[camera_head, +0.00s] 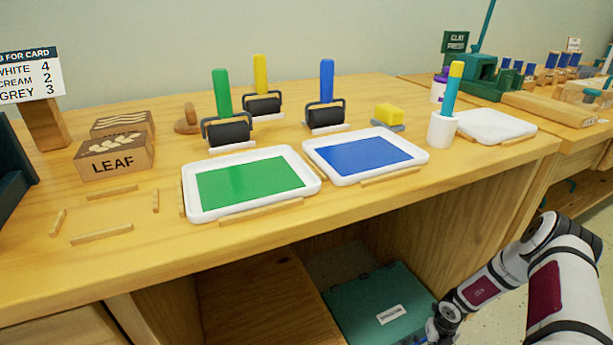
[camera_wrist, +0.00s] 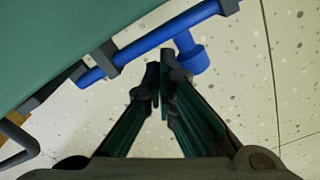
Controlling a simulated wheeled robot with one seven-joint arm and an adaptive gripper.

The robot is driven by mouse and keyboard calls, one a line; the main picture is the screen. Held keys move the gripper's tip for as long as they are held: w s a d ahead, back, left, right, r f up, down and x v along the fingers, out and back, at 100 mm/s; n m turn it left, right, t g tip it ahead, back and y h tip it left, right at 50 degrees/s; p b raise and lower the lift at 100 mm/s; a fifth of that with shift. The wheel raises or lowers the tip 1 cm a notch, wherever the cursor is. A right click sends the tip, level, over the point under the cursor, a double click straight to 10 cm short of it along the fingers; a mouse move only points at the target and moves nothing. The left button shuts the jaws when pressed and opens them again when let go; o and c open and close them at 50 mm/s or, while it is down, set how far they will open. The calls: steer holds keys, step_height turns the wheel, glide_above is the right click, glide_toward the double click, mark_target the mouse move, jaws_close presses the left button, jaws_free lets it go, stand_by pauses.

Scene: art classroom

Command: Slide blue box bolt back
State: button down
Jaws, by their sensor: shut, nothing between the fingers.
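The blue bolt (camera_wrist: 150,42) shows in the wrist view as a blue rod running through dark brackets along the edge of a teal box (camera_wrist: 60,40). A blue knob (camera_wrist: 190,55) sticks out from the rod. My gripper (camera_wrist: 162,72) is shut and empty, its fingertips just left of the knob and below the rod; I cannot tell whether they touch the knob. In the head view the teal box (camera_head: 372,290) with a white label stands in the open space under the table. My arm reaches down to its right end, where a bit of blue shows; my fingertips are hidden there.
A dark handle (camera_wrist: 22,140) shows at the lower left of the wrist view, over speckled floor. The wooden table (camera_head: 330,215) overhangs the box and carries a green tray (camera_head: 192,205), a blue tray (camera_head: 420,157) and rollers. Wooden side panels flank the space.

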steer(key=shift+w+d, duration=0.1)
steer(key=shift+d, duration=0.2)
steer(key=shift+a, duration=0.15)
steer(key=shift+a, duration=0.35)
steer(key=shift+r+p, duration=0.1)
steer(key=shift+p, duration=0.2)
step_height(320, 180, up, 7)
steer(key=p, duration=0.5)
stand_by(0.4)
steer(key=shift+s, duration=0.3)
